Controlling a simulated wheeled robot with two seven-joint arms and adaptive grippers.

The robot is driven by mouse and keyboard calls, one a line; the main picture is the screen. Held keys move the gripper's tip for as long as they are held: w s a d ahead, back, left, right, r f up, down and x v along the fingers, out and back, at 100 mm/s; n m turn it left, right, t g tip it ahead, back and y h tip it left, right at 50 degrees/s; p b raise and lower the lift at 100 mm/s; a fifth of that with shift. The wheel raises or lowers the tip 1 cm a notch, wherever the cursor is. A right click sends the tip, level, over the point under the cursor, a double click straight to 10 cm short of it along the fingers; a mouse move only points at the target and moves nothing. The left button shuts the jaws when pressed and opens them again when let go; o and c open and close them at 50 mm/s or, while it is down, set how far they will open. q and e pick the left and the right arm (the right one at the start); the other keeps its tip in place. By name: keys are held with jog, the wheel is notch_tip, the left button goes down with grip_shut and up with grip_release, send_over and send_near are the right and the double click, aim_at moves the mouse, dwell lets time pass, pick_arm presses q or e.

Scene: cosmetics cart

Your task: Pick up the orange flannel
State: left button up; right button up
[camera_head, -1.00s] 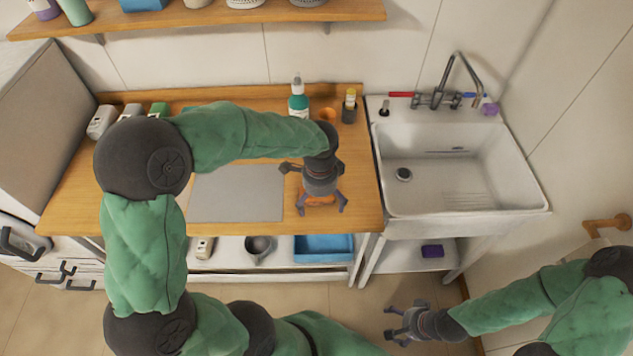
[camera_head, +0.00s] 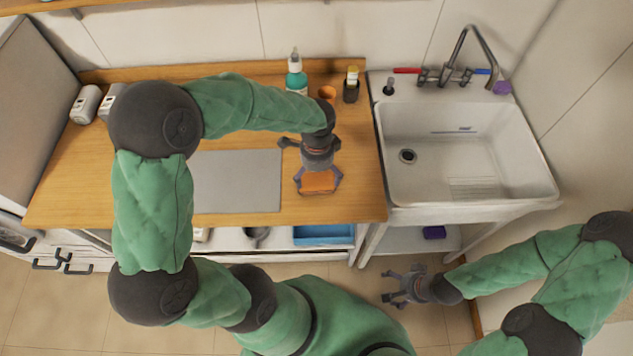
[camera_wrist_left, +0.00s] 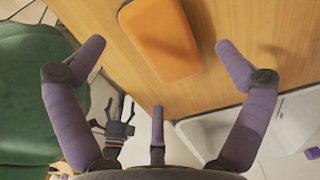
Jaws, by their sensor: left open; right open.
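The orange flannel (camera_head: 319,182) is a flat, rounded, folded piece lying on the wooden counter, right of the grey mat. My right gripper (camera_head: 388,287) is open and empty, low in front of the sink unit.
A grey mat (camera_head: 237,182) lies left of the flannel. A green bottle (camera_head: 296,78), an orange cup (camera_head: 327,92) and a dark bottle (camera_head: 351,88) stand at the back. The white sink (camera_head: 465,150) adjoins the counter's right. A blue tray (camera_head: 322,235) is on the shelf below.

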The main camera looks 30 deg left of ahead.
aim_at(317, 184)
pick_arm(q)
jog(key=f, duration=0.2)
jog(key=f+b, duration=0.1)
jog(key=f, duration=0.2)
jog(key=shift+s+d, duration=0.1)
jog(key=shift+s, duration=0.1)
jog(key=shift+r, duration=0.1)
jog(key=c, duration=1)
